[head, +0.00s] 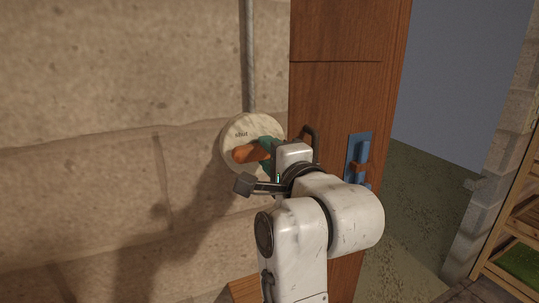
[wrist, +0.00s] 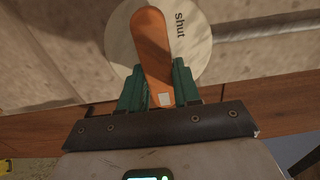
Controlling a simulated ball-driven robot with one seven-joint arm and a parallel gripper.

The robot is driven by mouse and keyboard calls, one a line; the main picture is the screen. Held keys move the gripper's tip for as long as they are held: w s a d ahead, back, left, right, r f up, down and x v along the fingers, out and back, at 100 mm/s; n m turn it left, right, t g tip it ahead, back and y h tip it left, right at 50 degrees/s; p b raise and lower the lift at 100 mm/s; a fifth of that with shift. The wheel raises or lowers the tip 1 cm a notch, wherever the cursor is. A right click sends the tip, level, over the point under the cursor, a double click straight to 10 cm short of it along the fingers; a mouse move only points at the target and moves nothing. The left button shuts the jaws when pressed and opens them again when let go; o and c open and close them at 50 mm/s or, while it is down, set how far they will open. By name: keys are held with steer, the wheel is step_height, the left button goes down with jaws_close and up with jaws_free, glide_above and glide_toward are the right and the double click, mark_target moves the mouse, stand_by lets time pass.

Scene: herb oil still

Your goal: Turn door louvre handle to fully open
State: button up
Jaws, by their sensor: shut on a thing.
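The louvre handle is an orange lever (head: 247,153) on a round cream plate (head: 236,134) fixed to the stone wall. My gripper (head: 267,147) is shut on the lever's near end. In the head view my arm and wrist hide part of the plate's right and lower side.
A grey pipe (head: 250,60) runs up the wall from the plate. A wooden door (head: 340,90) stands just right, with a dark curved handle (head: 312,138) and a blue latch (head: 357,150). A wooden shelf (head: 515,230) stands at far right beyond open ground.

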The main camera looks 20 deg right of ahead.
steer(key=shift+f, duration=0.15)
steer(key=o, duration=1.1)
steer(key=shift+c, duration=0.2)
steer(key=s+p, duration=0.3)
steer(key=s, duration=0.7)
steer(key=shift+s, duration=0.4)
